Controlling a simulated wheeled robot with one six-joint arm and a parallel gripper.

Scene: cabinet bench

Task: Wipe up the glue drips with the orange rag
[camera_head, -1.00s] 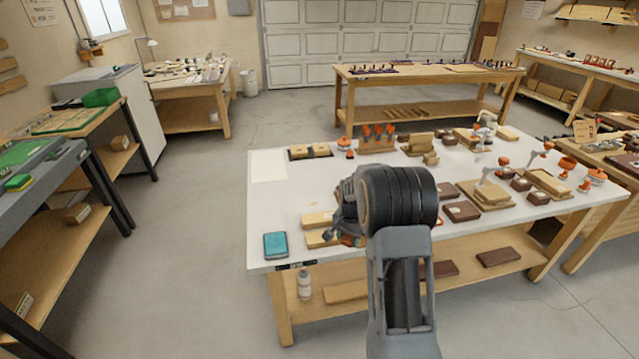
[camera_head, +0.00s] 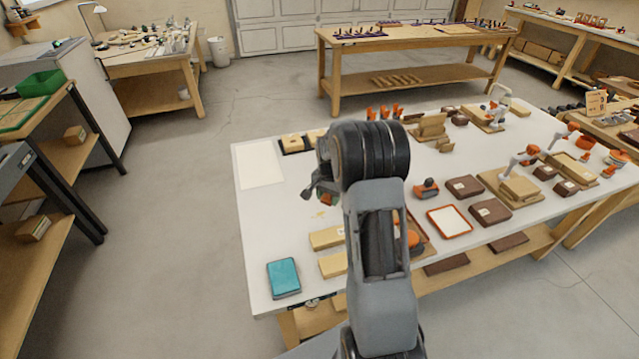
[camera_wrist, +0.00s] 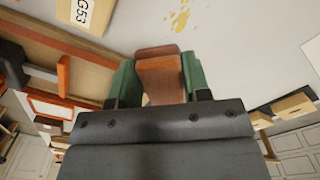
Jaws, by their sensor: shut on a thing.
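In the wrist view my gripper (camera_wrist: 160,66) has green fingers shut on an orange-brown piece, the orange rag (camera_wrist: 160,85), which hangs between them. Yellow glue drips (camera_wrist: 181,15) lie on the white bench top just beyond the rag in that view; the rag appears apart from them. In the head view the glue drips (camera_head: 320,213) show as a faint yellow patch on the near left of the bench. My gripper (camera_head: 325,195) is above the bench close to that patch, and my wrist and forearm hide most of it and the rag.
Pale wooden blocks (camera_head: 327,238) and a teal box (camera_head: 283,278) lie near the drips. A white sheet (camera_head: 258,164) lies at the far left of the bench. An orange-rimmed tray (camera_head: 450,221) and dark boxes (camera_head: 490,212) stand to the right. Bare top lies left of the gripper.

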